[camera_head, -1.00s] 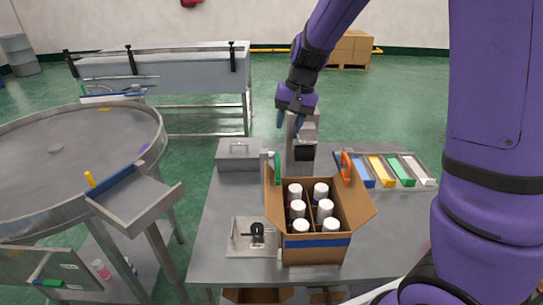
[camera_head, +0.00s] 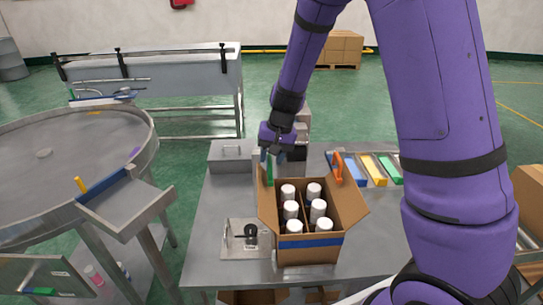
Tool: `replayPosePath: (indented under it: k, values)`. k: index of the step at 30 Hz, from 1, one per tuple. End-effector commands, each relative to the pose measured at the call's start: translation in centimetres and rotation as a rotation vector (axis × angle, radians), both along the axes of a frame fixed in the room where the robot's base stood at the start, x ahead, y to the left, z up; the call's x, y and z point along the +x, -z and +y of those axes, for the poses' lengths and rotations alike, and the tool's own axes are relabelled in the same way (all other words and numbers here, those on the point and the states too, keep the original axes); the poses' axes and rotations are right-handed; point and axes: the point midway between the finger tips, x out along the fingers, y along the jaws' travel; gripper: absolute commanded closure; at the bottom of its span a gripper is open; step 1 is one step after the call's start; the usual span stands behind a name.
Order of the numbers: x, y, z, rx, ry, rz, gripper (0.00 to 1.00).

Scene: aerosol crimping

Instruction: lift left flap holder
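An open cardboard box (camera_head: 310,252) holding several white-capped cans (camera_head: 291,209) stands on the grey table. The green left flap holder (camera_head: 268,172) sits upright at the box's back left corner, by the left flap. An orange holder (camera_head: 336,168) sits at the back right corner by the right flap. My gripper (camera_head: 271,156) points down just above and around the top of the green holder. Its two fingers look apart; whether they touch the holder is too small to tell.
A grey device (camera_head: 300,125) stands close behind my gripper. A grey lidded box (camera_head: 231,156) is to its left, and a metal plate with a black part (camera_head: 245,238) lies left of the box. Coloured trays (camera_head: 372,168) lie at the right. A round table (camera_head: 50,150) stands left.

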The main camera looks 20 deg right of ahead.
Motion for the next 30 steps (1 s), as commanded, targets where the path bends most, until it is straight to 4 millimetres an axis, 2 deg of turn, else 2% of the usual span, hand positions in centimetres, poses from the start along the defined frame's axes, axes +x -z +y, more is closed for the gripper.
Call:
replayPosePath:
  k: [3,9,20,30]
  values:
    - [0.0,0.0,0.0,0.0,0.0,0.0,0.61]
    - [0.0,0.0,0.0,0.0,0.0,0.0,1.0]
    - [0.2,-0.3,-0.1,0.008,0.001,0.021,1.0]
    - [1.9,-2.0,-0.7,0.066,0.002,0.202,1.0]
